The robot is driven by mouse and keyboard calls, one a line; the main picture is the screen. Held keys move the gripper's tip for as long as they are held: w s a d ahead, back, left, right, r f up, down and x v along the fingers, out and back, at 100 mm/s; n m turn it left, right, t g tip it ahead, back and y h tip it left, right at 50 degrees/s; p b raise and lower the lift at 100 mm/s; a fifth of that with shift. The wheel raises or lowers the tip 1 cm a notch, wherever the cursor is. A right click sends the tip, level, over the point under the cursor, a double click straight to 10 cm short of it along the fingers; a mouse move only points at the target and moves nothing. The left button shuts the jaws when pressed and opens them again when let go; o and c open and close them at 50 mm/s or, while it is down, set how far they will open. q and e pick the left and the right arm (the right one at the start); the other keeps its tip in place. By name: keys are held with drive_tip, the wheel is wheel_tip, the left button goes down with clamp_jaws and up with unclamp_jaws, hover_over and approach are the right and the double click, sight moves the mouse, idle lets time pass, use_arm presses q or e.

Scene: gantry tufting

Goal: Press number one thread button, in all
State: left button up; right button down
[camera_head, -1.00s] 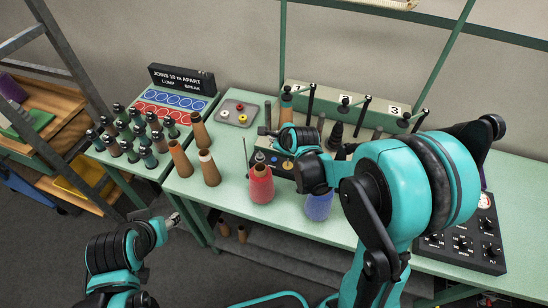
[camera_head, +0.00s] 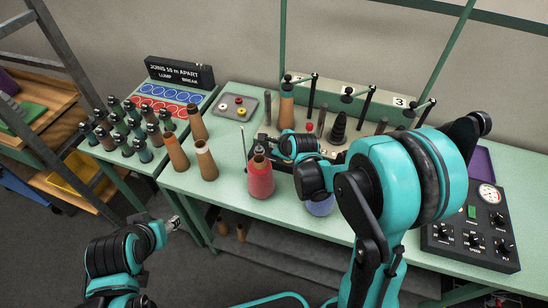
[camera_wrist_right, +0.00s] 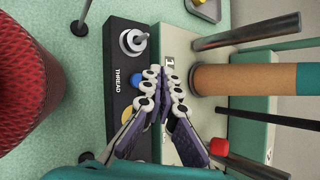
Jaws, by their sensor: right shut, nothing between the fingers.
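In the right wrist view, the black box lettered THREAD (camera_wrist_right: 113,95) carries a metal post (camera_wrist_right: 133,40), a blue button (camera_wrist_right: 137,79) and a yellow button (camera_wrist_right: 127,118). My right gripper (camera_wrist_right: 164,72) is shut and empty. Its fingertips lie just beside the blue button, over the box's edge by a small pale label whose number I cannot read. Contact with a button cannot be told. In the head view the right gripper (camera_head: 265,137) is above the box, which the arm and red cone mostly hide. My left gripper (camera_head: 174,223) is in front of the table, away from everything.
A red yarn cone (camera_head: 260,180) stands close in front of the box. Behind stand a brown cone (camera_head: 287,110) and several rods. Bare cones (camera_head: 206,162), a grey tray (camera_head: 237,107) and small bobbins are left. A control panel (camera_head: 472,235) is right.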

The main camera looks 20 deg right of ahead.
use_arm(q)
drive_tip(key=shift+f+b, duration=0.4)
drive_tip(key=shift+f, duration=0.4)
use_arm(e)
drive_tip(key=shift+f, duration=0.85)
use_arm(q)
drive_tip(key=shift+f+b, duration=0.5)
use_arm(e)
drive_tip(key=shift+f, duration=0.4)
use_arm(q)
drive_tip(key=shift+f+b, duration=0.4)
use_arm(e)
drive_tip(key=shift+f, duration=0.4)
use_arm(q)
drive_tip(key=shift+r, duration=0.15)
use_arm(e)
drive_tip(key=shift+r, duration=0.1)
use_arm(q)
drive_tip(key=shift+r+p, duration=0.5)
drive_tip(key=shift+p, duration=0.15)
use_arm(e)
drive_tip(key=shift+r, duration=0.75)
drive_tip(key=shift+r+p, duration=1.95)
drive_tip(key=shift+r, duration=0.6)
use_arm(q)
wheel_tip(320, 180, up, 4)
drive_tip(key=shift+f, duration=0.1)
